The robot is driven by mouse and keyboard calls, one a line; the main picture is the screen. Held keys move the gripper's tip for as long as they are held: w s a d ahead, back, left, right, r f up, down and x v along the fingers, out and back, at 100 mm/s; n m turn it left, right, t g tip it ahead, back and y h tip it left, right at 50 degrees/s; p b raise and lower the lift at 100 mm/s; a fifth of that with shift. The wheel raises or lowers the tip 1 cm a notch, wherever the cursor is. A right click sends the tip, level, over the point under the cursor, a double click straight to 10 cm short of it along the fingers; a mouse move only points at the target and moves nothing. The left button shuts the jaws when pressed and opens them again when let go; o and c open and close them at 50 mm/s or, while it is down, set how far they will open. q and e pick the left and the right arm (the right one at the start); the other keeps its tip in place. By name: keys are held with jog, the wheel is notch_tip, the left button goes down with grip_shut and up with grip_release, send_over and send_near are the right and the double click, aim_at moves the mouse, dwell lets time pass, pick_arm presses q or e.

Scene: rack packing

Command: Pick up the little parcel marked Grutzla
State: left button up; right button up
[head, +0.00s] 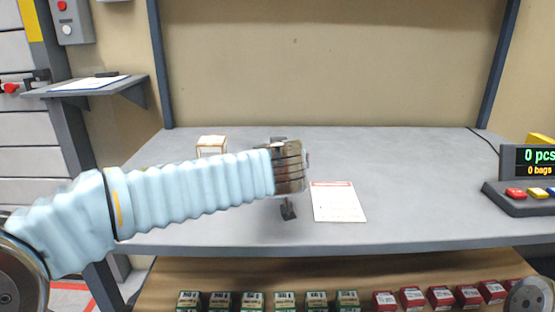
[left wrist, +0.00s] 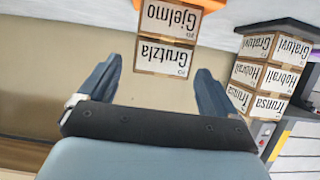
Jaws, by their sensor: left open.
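The parcel marked Grutzla (left wrist: 163,54) is a small brown box with a white label, its lettering upside down in the left wrist view. My left gripper (left wrist: 158,72) is open, with one finger to each side of the Grutzla parcel in the picture; the parcel appears beyond the fingertips, and I see no contact. In the head view my left gripper (head: 288,174) is over the grey table. I cannot make out the Grutzla parcel there. My right gripper is out of view.
An orange surface (left wrist: 190,3) adjoins the Gjelmo parcel. More stacked parcels, marked Hobrail (left wrist: 278,79) and others, stand to the right. On the table (head: 420,180) are a small box (head: 211,146), a paper sheet (head: 337,201) and a counter display (head: 525,185). Several small boxes line the lower shelf.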

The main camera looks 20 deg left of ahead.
pick_arm(q)
jog(key=x, duration=0.1)
jog(key=p+x, duration=0.1)
jog(key=x, duration=0.1)
jog(key=p+x, duration=0.1)
jog(key=shift+w+a+r, duration=0.15)
jog(key=shift+w, duration=0.2)
jog(key=shift+w+a+f, duration=0.1)
jog(key=shift+w+f, duration=0.15)
jog(key=shift+w, duration=0.05)
jog(key=shift+c, duration=0.3)
jog(key=c, duration=1)
